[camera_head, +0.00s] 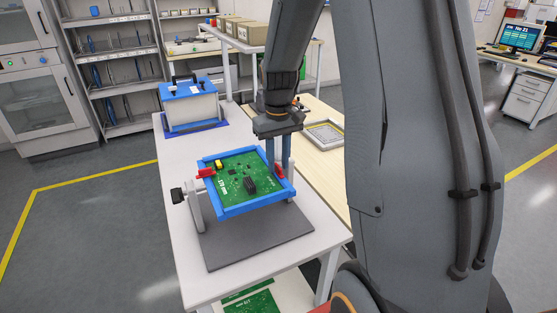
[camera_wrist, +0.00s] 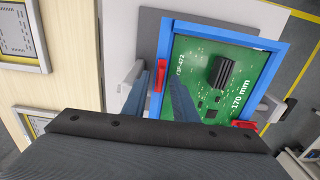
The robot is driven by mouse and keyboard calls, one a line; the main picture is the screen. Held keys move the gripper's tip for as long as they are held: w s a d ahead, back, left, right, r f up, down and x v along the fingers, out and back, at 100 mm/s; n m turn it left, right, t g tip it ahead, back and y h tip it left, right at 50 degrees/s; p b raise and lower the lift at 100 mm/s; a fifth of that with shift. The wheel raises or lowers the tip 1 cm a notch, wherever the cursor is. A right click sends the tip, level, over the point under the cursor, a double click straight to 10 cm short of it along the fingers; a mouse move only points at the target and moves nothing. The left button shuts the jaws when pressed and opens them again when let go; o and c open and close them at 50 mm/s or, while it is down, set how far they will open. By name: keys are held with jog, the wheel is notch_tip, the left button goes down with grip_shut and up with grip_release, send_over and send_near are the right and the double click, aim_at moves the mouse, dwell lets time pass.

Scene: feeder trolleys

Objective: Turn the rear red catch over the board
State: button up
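A green circuit board (camera_head: 236,182) sits in a blue frame (camera_head: 236,211) on a stand on the white table. One red catch (camera_head: 279,171) is on the frame's right side in the head view, by my gripper (camera_head: 279,168). In the wrist view this red catch (camera_wrist: 158,76) lies along the frame rim, between the two blue fingers of my gripper (camera_wrist: 157,80). The fingers are apart; I cannot tell whether they touch it. Another red catch (camera_head: 206,172) is at the frame's left side, and it also shows in the wrist view (camera_wrist: 244,125).
A grey mat (camera_head: 225,248) lies under the stand, with a black knob (camera_head: 177,195) on the stand's left. A blue-lidded box (camera_head: 190,104) stands behind on the table. A framed panel (camera_head: 325,133) lies on the wooden table to the right.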

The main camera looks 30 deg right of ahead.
grip_shut()
jog(key=shift+m, duration=0.4)
jog(key=m+p, duration=0.1)
jog(key=m, duration=0.2)
jog(key=shift+m, duration=0.3)
jog(key=m, duration=0.3)
jog(key=shift+m+p, duration=0.3)
jog(key=shift+p, duration=0.05)
jog(key=m, duration=0.5)
jog(key=shift+w+p, duration=0.1)
jog(key=shift+p, duration=0.2)
jog(key=shift+m, duration=2.5)
